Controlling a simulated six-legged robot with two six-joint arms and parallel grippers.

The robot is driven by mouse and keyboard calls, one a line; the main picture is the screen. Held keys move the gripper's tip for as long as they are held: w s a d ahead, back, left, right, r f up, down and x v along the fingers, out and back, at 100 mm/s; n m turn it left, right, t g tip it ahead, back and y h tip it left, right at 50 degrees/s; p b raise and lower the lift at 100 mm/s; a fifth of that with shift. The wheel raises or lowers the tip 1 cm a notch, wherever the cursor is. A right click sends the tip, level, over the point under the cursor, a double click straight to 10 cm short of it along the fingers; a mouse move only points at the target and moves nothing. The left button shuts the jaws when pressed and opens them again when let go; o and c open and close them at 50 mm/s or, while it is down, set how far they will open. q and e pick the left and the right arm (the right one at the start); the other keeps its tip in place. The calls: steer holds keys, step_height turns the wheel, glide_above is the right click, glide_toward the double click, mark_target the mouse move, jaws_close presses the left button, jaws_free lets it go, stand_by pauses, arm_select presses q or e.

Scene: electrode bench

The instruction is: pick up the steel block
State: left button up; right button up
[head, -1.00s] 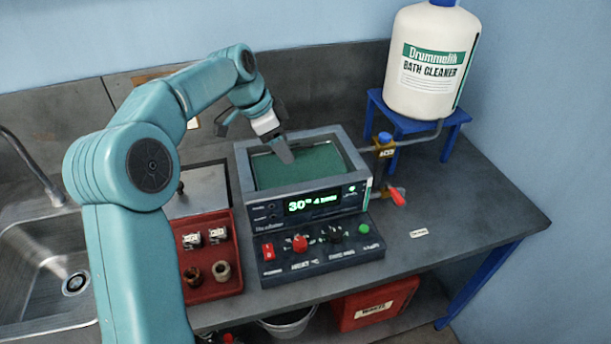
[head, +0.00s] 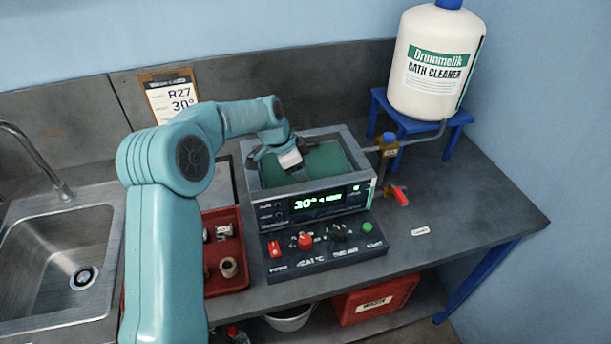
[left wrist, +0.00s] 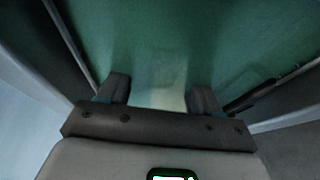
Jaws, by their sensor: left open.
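My left gripper (head: 292,164) reaches down into the open tank of the bath (head: 359,158), over its green liquid (head: 328,160). In the left wrist view the two fingers of the left gripper (left wrist: 160,88) stand apart, with the green liquid below. A pale, blurred patch (left wrist: 168,98) shows between the fingers; I cannot tell whether it is the steel block or a reflection. I see no clear steel block in either view. My right gripper is not in view.
A red tray (head: 240,284) with small parts is left of the control panel (head: 322,262), partly behind my arm. A sink (head: 50,255) is at far left. A white cleaner jug (head: 432,60) on a blue stand and a red-handled tap (head: 399,196) are right.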

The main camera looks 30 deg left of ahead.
arm_select(q)
steer(key=shift+w+a+f, duration=0.1)
steer(key=shift+a+f, duration=0.05)
steer(key=shift+a, duration=0.15)
steer(key=c, duration=0.9)
steer(key=shift+d, duration=0.15)
jaws_close()
steer(key=shift+d, duration=0.15)
steer(key=shift+r, duration=0.2)
